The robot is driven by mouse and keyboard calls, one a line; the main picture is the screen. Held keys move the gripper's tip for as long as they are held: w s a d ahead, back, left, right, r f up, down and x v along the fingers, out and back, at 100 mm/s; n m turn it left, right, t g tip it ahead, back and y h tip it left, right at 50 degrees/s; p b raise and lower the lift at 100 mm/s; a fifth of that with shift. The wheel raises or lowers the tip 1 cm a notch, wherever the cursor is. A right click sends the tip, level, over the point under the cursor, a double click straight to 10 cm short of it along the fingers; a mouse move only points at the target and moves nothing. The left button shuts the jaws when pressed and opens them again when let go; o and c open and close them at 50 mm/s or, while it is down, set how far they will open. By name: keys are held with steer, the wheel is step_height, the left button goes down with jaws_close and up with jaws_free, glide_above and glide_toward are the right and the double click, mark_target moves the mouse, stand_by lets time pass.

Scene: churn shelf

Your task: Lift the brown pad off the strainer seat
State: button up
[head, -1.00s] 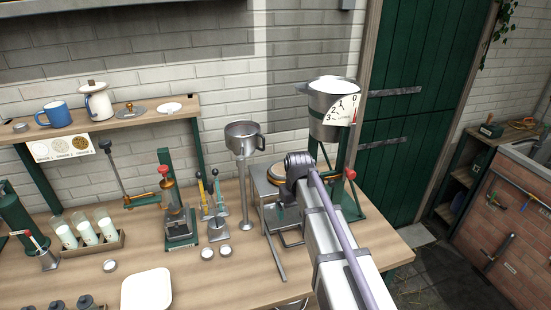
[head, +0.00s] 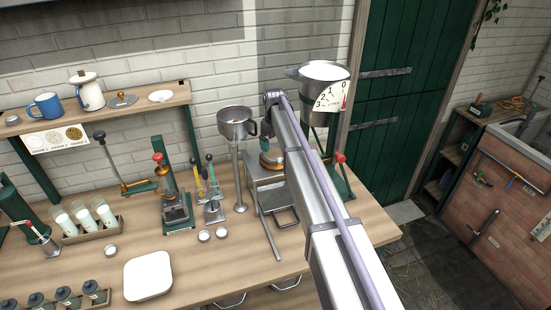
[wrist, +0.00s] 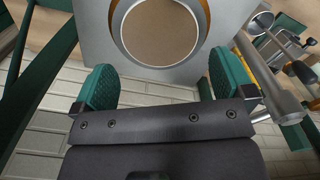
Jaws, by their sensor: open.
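The brown pad (wrist: 160,30) is a flat round disc inside a metal ring, the strainer seat (wrist: 116,33), at the top of the wrist view. The seat sits on a grey metal block (head: 265,181), and its brassy ring (head: 270,162) shows in the head view just left of my arm. My gripper (wrist: 166,80) is open, with two green ribbed fingers apart and nothing between them. In the wrist view the fingers lie below the ring and do not grip the pad. In the head view my arm hides much of the gripper and seat.
A metal pan on a post (head: 237,124) stands left of the block. Pump-like tools (head: 174,205) and a white tray (head: 148,276) are further left on the bench.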

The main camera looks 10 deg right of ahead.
mark_target(275, 153)
step_height(275, 153, down, 5)
steer(key=b, duration=0.3)
steer(key=shift+r, duration=0.15)
steer(key=shift+s+r, duration=0.1)
steer(key=shift+r, duration=0.2)
steer(key=shift+f, duration=0.25)
steer(key=shift+c, duration=0.4)
steer(key=c, duration=0.5)
